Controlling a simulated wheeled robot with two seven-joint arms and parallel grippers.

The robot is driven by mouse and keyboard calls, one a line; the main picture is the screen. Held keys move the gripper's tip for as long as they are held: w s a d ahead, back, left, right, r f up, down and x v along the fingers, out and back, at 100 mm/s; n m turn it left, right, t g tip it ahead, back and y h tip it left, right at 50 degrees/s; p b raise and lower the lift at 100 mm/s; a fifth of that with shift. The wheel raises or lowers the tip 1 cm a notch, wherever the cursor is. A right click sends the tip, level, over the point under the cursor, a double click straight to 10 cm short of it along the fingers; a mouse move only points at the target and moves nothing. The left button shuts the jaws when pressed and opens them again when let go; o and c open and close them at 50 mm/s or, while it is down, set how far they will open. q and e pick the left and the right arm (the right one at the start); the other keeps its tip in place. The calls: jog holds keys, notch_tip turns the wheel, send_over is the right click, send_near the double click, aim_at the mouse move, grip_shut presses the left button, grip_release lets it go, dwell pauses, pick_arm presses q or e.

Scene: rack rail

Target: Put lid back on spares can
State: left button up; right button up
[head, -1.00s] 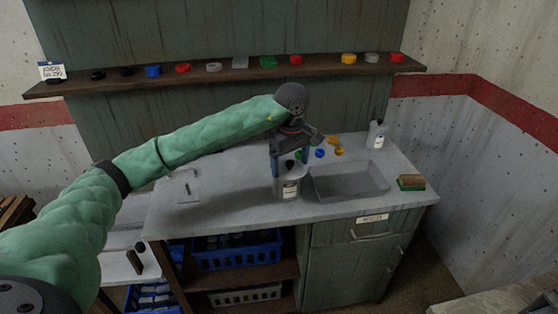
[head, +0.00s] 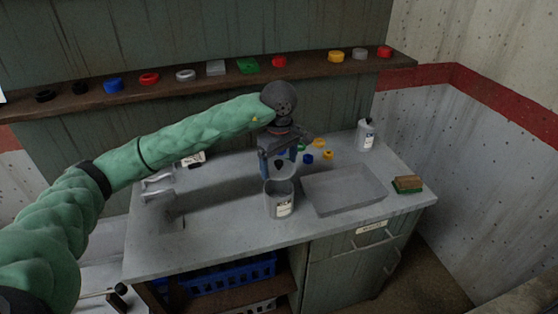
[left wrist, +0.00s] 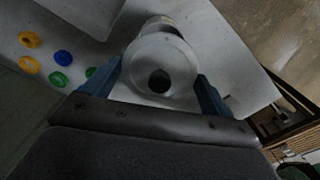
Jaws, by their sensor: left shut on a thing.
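The spares can (head: 281,204), a grey cylinder with a white label, stands upright on the grey worktop, left of the sink. Its open top faces me. My left gripper (head: 279,168) points down just behind and above the can's rim. In the left wrist view its two blue fingers (left wrist: 158,88) sit either side of the round grey lid (left wrist: 178,66), which has a dark knob, and are shut on it. The can's pale body (left wrist: 163,24) shows partly beyond the lid. Whether lid and can touch, I cannot tell. My right gripper is out of view.
A sink basin (head: 345,190) lies right of the can. Small blue and yellow rings (head: 308,158) lie behind the can. A tap (head: 158,186) is at left; a shelf (head: 200,91) of coloured caps runs behind.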

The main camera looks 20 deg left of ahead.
pick_arm(q)
jog(key=shift+f, duration=1.95)
jog(key=shift+f+b, duration=0.45)
jog(key=shift+b, duration=0.05)
jog(key=shift+f+b, duration=0.25)
jog(key=shift+b, duration=0.05)
jog(key=shift+f+b, duration=0.3)
jog(key=shift+f, duration=0.1)
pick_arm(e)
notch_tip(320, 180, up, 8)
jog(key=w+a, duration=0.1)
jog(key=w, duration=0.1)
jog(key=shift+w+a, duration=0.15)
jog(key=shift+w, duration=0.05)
pick_arm(q)
jog(key=shift+b, duration=0.6)
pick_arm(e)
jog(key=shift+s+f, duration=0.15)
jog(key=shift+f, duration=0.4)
